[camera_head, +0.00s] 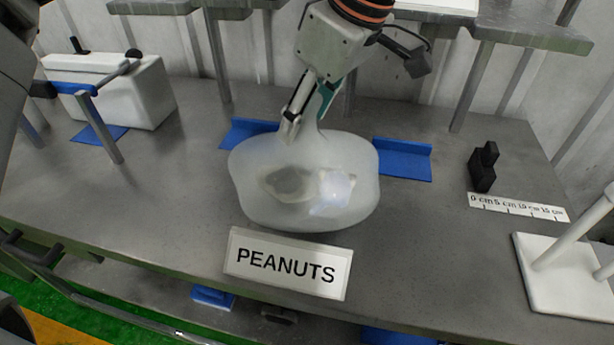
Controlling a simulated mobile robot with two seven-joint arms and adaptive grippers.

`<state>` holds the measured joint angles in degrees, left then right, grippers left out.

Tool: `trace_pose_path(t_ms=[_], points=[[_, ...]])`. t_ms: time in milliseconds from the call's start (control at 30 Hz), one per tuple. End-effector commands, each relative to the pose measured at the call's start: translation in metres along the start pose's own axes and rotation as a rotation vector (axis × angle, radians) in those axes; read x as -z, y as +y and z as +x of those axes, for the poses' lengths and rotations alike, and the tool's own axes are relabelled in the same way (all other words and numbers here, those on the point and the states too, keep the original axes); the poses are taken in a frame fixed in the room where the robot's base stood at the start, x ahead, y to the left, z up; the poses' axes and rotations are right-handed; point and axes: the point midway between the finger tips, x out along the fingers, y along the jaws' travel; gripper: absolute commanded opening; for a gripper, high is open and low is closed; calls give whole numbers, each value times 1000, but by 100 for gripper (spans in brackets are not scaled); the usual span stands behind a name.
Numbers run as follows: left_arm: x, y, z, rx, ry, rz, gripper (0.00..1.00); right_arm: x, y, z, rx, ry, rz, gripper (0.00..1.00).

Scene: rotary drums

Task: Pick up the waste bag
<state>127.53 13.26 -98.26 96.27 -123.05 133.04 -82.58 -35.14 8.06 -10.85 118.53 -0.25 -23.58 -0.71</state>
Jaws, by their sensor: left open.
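The waste bag (305,185) is a translucent, rounded white bag with a narrow neck at its top. It sits on the grey metal table behind a white sign that reads PEANUTS (287,264). Some pale and grey contents show dimly through its side. My left gripper (304,118) comes down from the top of the view and is open at the bag's neck. One finger is in front of the neck's left side; the other is partly hidden, and I cannot tell whether either touches the bag. My right gripper is not in view.
Blue brackets (403,160) stand behind the bag. A white box (125,92) is at the back left. A black block (484,167), a ruler strip (518,208) and a white stand (565,275) are at the right. A shelf (530,35) overhangs the back. The table left of the bag is clear.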

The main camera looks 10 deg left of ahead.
Motion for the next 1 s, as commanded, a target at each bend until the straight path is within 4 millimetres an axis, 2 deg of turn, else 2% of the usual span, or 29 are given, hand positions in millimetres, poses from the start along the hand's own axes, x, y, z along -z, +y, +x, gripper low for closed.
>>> trace_pose_path(t_ms=[67, 233, 700, 867, 1000], points=[[0, 0, 0, 0, 0, 0, 46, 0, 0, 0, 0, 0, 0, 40], [0, 0, 0, 0, 0, 0, 1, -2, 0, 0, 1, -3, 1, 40], [3, 1, -7, -6, 0, -3, 0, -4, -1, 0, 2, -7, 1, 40], [10, 0, -25, -9, 2, -6, 0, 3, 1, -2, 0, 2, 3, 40], [21, 0, -52, -13, 4, -9, 0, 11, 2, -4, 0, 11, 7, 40]])
